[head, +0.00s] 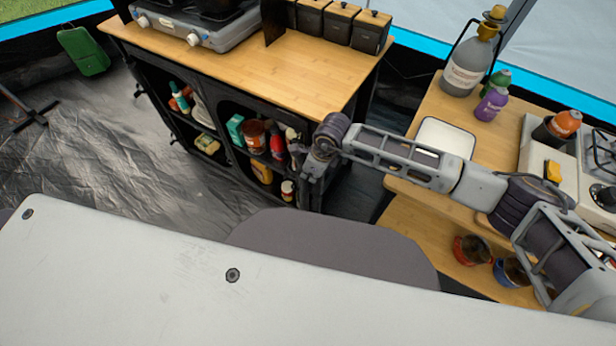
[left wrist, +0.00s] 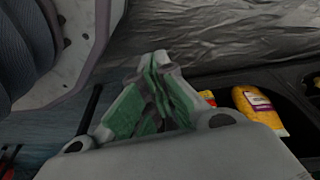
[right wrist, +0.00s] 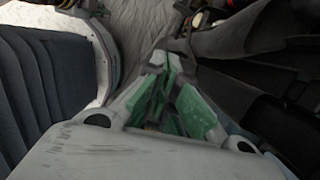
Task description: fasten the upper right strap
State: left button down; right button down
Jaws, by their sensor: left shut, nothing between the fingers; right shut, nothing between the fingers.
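The black fabric cupboard (head: 225,160) with a wooden top stands ahead of me, its front open on shelves of goods. I cannot make out the upper right strap; my right arm covers part of that side of the cupboard. My right gripper (head: 308,184) points down at the cupboard's right front edge. In the right wrist view its green-padded fingers (right wrist: 167,64) are closed and empty, with dark cloth folds (right wrist: 235,45) beyond them. My left gripper is outside the head view. In the left wrist view its fingers (left wrist: 162,64) are closed and empty, near the shelves.
A stove (head: 205,22) and several dark canisters (head: 340,22) stand on the cupboard top. A wooden side table (head: 430,100) on the right holds bottles and a white tray (head: 447,138). A yellow packet (left wrist: 260,110) lies near my left gripper.

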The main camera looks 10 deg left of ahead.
jog(key=shift+v, duration=1.25)
jog(key=shift+s, duration=0.1)
